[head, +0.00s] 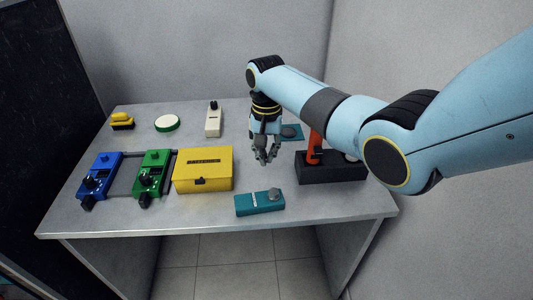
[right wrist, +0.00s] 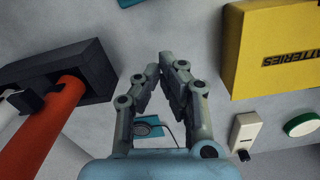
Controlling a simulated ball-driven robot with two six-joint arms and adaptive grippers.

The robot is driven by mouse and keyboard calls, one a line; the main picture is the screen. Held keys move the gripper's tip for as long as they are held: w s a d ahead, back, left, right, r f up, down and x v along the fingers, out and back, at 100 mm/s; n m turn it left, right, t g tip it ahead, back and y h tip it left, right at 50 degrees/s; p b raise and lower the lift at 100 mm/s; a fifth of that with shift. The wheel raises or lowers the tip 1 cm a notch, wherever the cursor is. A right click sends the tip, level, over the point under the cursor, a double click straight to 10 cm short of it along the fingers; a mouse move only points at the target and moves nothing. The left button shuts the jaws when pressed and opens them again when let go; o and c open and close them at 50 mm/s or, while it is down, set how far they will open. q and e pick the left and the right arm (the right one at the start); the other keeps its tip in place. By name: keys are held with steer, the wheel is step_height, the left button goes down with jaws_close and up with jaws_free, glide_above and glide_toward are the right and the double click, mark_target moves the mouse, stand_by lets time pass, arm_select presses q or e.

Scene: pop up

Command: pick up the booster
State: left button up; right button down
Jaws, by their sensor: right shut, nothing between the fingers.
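No object carries a readable booster label, so I cannot tell which one it is. My right gripper (head: 265,157) is shut and empty, pointing down above the table, between the yellow box and the dark block. In the right wrist view its fingertips (right wrist: 168,58) are close together with nothing between them. A teal device (head: 260,203) with a grey knob lies near the front edge. A second teal piece (head: 292,132) with a grey disc lies behind the gripper, partly hidden; it also shows in the right wrist view (right wrist: 148,128). My left gripper is out of view.
A yellow batteries box (head: 203,168), green device (head: 152,172) and blue device (head: 98,178) stand left. A dark block (head: 330,170) with an orange handle (head: 315,148) stands right. A white device (head: 213,121), green-rimmed disc (head: 167,123) and yellow object (head: 121,121) are behind.

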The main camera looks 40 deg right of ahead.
mark_target(264, 191)
step_height(264, 191, down, 6)
steer(key=shift+f+b, duration=0.15)
steer(key=shift+b, duration=0.7)
steer(key=shift+s+a+r+p, duration=0.25)
steer(key=shift+s+a+p, duration=0.85)
steer(key=shift+s+a, duration=0.2)
steer(key=shift+s, duration=0.1)
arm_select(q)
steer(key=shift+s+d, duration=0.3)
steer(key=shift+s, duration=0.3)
arm_select(e)
steer(key=shift+a+f, duration=0.1)
steer(key=shift+f, duration=0.05)
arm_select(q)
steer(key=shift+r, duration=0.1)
arm_select(e)
steer(key=shift+s, duration=0.1)
steer(key=s+p, duration=0.1)
steer(key=a+p, duration=0.1)
steer(key=p, duration=0.1)
steer(key=shift+s+a+r, duration=0.25)
steer(key=shift+s+r, duration=0.05)
steer(key=shift+s, duration=0.05)
steer(key=shift+s+a, duration=0.25)
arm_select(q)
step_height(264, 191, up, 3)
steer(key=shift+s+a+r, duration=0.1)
arm_select(e)
steer(key=shift+f, duration=0.3)
